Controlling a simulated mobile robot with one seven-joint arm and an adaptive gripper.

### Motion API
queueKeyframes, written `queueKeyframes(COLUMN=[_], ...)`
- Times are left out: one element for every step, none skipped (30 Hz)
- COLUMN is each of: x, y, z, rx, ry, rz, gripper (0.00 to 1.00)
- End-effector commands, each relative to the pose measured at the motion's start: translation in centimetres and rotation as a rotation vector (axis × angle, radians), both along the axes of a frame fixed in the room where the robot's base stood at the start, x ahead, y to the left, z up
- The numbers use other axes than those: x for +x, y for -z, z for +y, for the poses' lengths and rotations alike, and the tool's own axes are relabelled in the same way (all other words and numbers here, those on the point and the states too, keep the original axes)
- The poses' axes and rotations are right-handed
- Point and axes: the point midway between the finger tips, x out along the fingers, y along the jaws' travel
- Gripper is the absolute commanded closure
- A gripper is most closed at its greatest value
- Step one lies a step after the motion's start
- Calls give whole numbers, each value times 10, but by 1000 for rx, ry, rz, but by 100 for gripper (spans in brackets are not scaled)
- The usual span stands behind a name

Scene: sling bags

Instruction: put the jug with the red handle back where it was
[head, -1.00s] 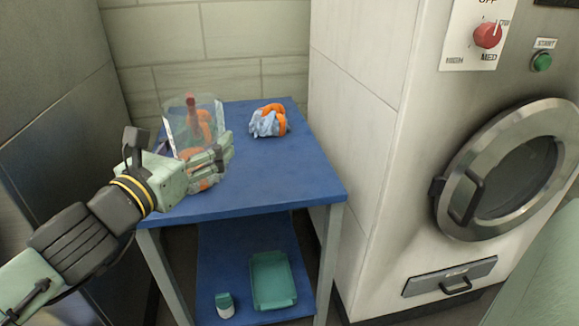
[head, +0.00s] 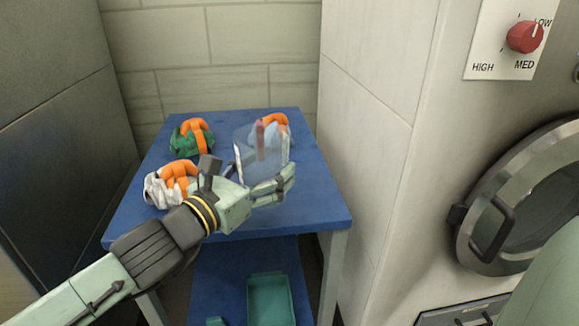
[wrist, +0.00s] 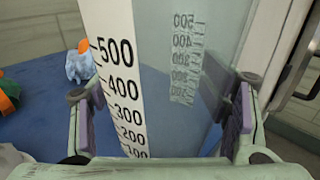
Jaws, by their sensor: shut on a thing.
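The clear jug with the red handle (head: 272,168) is in my gripper (head: 272,188), over the right part of the blue table (head: 315,205) in the head view. The handle shows as a red upright bar inside the jug's outline. In the wrist view the jug's clear wall (wrist: 215,50) and its printed scale fill the middle, between the two purple-padded fingers. My gripper is shut on the jug. The jug looks upright. I cannot tell whether its base touches the table.
A green and orange sling bag (head: 191,137) lies at the table's back left, a white and orange one (head: 170,184) nearer the front left. A blue and orange bag (head: 270,124) is behind the jug.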

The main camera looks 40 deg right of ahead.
Motion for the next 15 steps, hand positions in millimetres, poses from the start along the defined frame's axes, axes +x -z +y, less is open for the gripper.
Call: queueKeyframes(x=[3,6,10,13,16,19,22,24,27,29,31,33,34,34,36], y=[-1,0,0,0,1,2,3,3,5,5,5,6,6,7,7], z=[-12,-19,-27,-34,-41,-49,-55,-60,-66,-70,-74,-77,-79,-80,-82], rx=[-6,-6,-6,-6,-5,-4,-5,-4,-3,-2,-3,-2,-2,-1,-1], ry=[6,6,5,5,5,4,3,3,2,2,1,0,0,-1,-1], rz=[3,5,3,4,5,4,4,2,2,3,2,0,-1,-1,-1], gripper=[71,71,71,71,71,71,71,71,71,71,71,71,71,71,71])
